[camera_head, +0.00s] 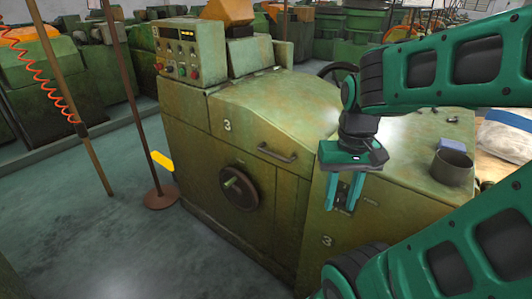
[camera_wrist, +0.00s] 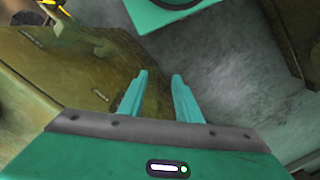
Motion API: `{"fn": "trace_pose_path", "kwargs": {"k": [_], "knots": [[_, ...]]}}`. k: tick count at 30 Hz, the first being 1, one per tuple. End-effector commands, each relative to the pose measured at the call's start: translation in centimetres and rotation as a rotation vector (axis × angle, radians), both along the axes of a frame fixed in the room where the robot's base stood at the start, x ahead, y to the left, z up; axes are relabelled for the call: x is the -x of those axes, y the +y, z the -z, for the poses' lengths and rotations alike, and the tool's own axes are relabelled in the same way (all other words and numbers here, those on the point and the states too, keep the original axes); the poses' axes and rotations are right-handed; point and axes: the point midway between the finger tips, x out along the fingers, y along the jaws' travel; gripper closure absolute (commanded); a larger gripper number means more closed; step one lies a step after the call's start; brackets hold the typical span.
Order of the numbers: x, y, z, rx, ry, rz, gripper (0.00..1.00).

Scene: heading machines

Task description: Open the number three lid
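The number three lid (camera_head: 260,118) is a worn green sloping cover on the machine, marked with a white 3 at its left. It lies closed, with a dark bar handle (camera_head: 277,154) near its lower right edge. My gripper (camera_head: 341,208) hangs pointing down in front of the machine, to the right of and lower than the handle, apart from it. In the wrist view its two teal fingers (camera_wrist: 160,90) are spread with nothing between them. The machine's green side fills the left of the wrist view; I cannot tell the handle there for sure.
A handwheel (camera_head: 239,187) sticks out from the machine's front. A control box (camera_head: 190,50) stands on its upper left. A pole on a round base (camera_head: 160,197) stands at left. A dark cup (camera_head: 452,166) sits on the machine's right top. The floor (camera_head: 100,240) at front left is clear.

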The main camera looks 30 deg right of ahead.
Motion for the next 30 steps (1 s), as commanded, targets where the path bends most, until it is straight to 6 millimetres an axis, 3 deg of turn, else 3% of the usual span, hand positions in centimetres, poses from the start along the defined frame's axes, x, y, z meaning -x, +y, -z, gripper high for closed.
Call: {"fn": "trace_pose_path", "kwargs": {"k": [8,11,18,23,30], "knots": [[0.4,0.2,-0.5,0.01,-0.025,-0.025,0.69],[-2.6,0.9,-0.5,0.048,-0.071,-0.111,0.69],[-15.8,7.0,0.8,0.168,-0.245,-0.455,0.69],[-20.2,7.7,3.6,0.259,-0.214,-0.519,0.69],[-23.8,5.3,8.0,0.469,-0.076,-0.552,0.69]]}}
